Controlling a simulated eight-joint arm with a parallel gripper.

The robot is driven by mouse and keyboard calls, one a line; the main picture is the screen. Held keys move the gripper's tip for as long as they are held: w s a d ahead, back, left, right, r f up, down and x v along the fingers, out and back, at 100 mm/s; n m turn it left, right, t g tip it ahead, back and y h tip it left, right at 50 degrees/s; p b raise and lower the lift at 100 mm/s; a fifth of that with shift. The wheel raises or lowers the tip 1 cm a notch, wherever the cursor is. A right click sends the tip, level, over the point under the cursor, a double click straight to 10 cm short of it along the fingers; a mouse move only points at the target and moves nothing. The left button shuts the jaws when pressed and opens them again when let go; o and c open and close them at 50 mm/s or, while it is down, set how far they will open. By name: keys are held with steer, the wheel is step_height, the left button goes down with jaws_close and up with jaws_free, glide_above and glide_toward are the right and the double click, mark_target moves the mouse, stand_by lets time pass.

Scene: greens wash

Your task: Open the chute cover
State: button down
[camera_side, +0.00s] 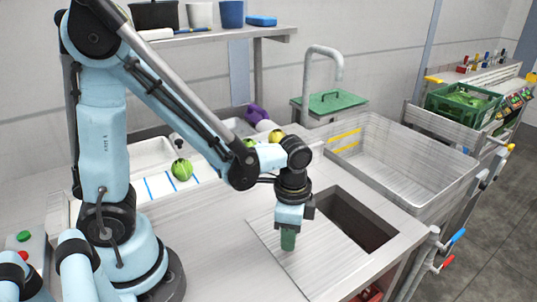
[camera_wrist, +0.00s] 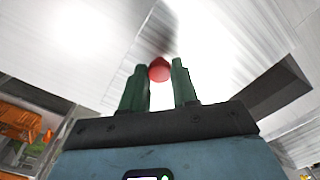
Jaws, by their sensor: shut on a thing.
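The chute cover (camera_side: 312,262) is a flat, brushed-metal plate lying on the counter. A dark rectangular chute opening (camera_side: 352,216) shows beside it, to its right and rear, partly uncovered. My gripper (camera_side: 288,240) points down over the plate with its green fingers low at the surface. In the wrist view, a red knob (camera_wrist: 159,70) sits between the fingertips, and my gripper (camera_wrist: 160,76) is shut on it. The dark opening also shows at the right of the wrist view (camera_wrist: 278,88). The knob is hidden by the fingers in the side view.
A large metal basin (camera_side: 400,165) stands behind the opening, with a tap (camera_side: 325,55) and a green lid (camera_side: 335,102) farther back. A green crate (camera_side: 462,104) stands at the right. A round green vegetable (camera_side: 181,169) lies left of my forearm.

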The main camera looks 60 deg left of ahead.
steer(key=shift+s, duration=1.15)
steer(key=c, duration=0.8)
jaws_free()
steer(key=shift+c, duration=0.2)
step_height(320, 180, up, 12)
steer(key=shift+r, duration=0.1)
